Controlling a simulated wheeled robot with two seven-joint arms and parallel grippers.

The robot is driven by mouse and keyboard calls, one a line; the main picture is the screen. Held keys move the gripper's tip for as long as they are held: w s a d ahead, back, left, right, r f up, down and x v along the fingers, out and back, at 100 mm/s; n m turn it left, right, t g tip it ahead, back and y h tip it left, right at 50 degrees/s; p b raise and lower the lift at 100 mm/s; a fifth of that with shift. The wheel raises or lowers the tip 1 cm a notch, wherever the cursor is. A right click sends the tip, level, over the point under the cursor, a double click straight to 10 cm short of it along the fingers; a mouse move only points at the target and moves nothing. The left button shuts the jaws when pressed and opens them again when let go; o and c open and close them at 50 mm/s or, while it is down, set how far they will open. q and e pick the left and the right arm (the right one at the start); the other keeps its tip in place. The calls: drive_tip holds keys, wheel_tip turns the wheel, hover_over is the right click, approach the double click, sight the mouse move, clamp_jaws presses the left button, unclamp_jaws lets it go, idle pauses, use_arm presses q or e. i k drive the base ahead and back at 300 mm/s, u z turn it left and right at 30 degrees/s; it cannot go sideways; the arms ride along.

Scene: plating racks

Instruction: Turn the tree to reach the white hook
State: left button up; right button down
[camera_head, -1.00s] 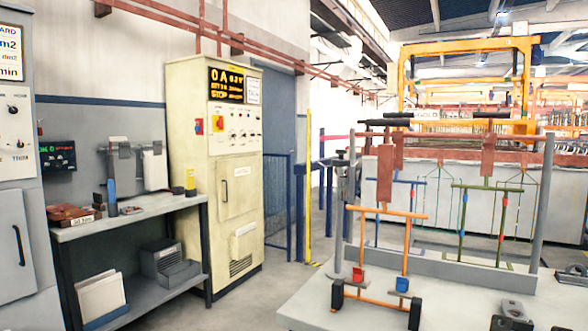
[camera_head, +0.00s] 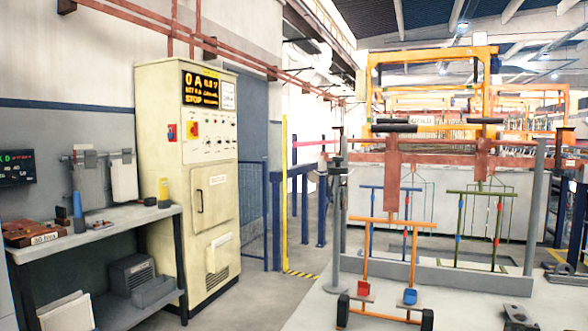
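An orange tree (camera_head: 389,220) stands at the front of the grey rack stand, with black blocks at its feet. It carries a red piece (camera_head: 363,288) on the left and a blue piece (camera_head: 410,296) on the right. Behind it are a blue tree (camera_head: 406,213) and, to the right, a green tree (camera_head: 460,225) with small blue and red pieces. I cannot pick out a white hook on any tree. Neither gripper shows in this view.
A grey stand base (camera_head: 480,278) holds the trees between two posts, with a copper bar (camera_head: 440,147) above. A cream control cabinet (camera_head: 215,240) and a grey workbench (camera_head: 100,234) stand on the left. Open floor (camera_head: 285,300) lies between cabinet and stand.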

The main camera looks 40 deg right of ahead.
sight(337, 170)
drive_tip(key=i, duration=0.9)
drive_tip(key=z, duration=0.5)
